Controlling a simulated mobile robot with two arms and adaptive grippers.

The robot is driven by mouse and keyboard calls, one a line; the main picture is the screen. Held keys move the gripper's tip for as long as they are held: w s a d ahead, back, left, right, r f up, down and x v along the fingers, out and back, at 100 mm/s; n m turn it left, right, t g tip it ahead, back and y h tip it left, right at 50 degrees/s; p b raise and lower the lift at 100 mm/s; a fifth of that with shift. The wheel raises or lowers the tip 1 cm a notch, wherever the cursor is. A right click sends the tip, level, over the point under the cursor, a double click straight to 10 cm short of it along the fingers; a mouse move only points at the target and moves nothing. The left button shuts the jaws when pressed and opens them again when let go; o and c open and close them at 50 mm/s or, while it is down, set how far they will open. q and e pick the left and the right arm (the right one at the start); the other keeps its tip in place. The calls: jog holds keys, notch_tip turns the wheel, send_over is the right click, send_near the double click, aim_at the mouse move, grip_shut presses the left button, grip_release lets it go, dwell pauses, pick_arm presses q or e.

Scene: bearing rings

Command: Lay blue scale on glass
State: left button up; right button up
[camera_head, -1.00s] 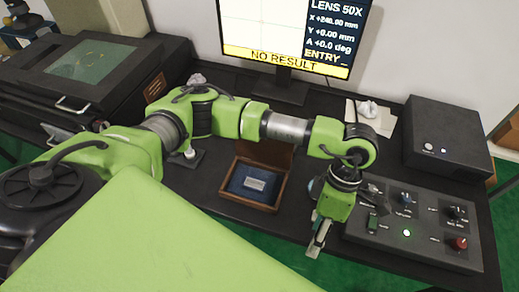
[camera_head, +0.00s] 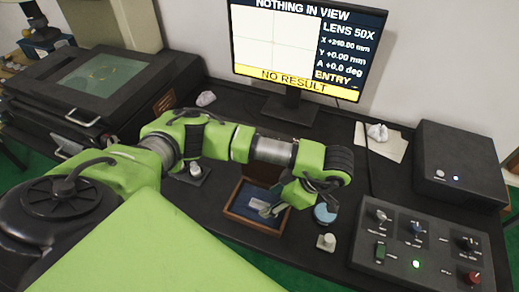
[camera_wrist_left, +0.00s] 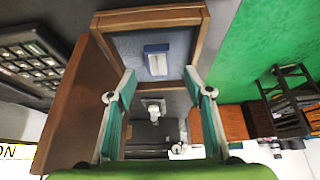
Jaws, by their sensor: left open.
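The scale is a small pale bar (camera_head: 259,203) lying in an open wooden case (camera_head: 231,211) with a blue lining. In the left wrist view it is a blue block with a pale top (camera_wrist_left: 157,62), inside the case's wooden rim (camera_wrist_left: 150,17). My left gripper (camera_head: 268,208) is over the case and open. In the left wrist view its fingertips (camera_wrist_left: 160,71) are spread on either side of the scale, with nothing between them gripped. The glass (camera_head: 98,74) is the greenish pane on the black machine at the left. My right gripper is not in view.
A monitor (camera_head: 300,45) stands behind the case. A control panel (camera_head: 420,250) and black box (camera_head: 460,163) are at the right. A blue round piece (camera_head: 325,213) and a small pale knob (camera_head: 326,242) stand just right of the case. A small stand (camera_head: 195,171) is left of it.

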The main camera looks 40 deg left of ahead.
aim_at(260, 204)
pick_arm(q)
jog(key=x, duration=0.4)
jog(key=shift+w+a, duration=0.1)
jog(key=shift+a, duration=0.05)
jog(key=shift+a+f, duration=0.25)
jog(key=shift+f, duration=0.2)
jog(key=c, duration=1.3)
jog(key=shift+c, duration=0.2)
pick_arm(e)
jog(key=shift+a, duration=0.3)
pick_arm(q)
jog(key=shift+r, duration=0.15)
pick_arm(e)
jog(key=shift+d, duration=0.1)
